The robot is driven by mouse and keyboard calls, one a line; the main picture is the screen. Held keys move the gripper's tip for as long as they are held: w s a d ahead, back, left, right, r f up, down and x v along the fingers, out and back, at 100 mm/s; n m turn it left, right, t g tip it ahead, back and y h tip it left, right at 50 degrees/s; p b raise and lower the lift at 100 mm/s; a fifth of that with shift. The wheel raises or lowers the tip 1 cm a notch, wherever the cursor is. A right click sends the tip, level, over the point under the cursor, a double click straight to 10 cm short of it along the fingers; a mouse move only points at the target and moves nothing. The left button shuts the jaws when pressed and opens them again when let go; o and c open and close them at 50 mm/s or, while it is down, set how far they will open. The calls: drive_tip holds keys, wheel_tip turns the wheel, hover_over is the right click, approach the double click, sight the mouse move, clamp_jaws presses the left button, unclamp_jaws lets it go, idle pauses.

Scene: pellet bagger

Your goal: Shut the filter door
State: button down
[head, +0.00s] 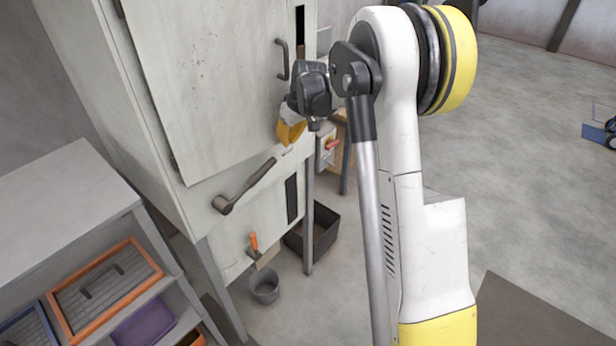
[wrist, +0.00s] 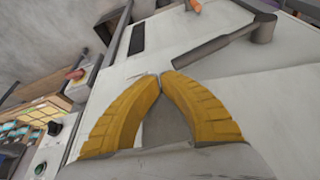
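The filter door appears to be the large pale grey panel (head: 205,75) on the tall cabinet in the head view, with hinges on its left and a dark pull handle (head: 283,59) near its right edge. A dark gap shows beyond its upper right edge, so it seems slightly ajar. My gripper (head: 288,133) is near the door's lower right corner, below the pull handle; I cannot tell whether it touches the panel. In the wrist view its yellow fingertips (wrist: 160,76) meet with nothing seen between them.
A dark lever (head: 245,186) sticks out below the door; it also shows in the wrist view (wrist: 215,50). A box with a red switch (head: 331,145) stands to the right. A shelf unit (head: 60,205) with trays is at lower left. Open floor lies right.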

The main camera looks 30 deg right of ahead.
drive_tip(key=w+a+n, duration=0.1)
drive_tip(key=w+n, duration=0.1)
drive_tip(key=w, duration=0.4)
drive_tip(key=shift+y, duration=0.4)
drive_tip(key=shift+s+a, duration=0.1)
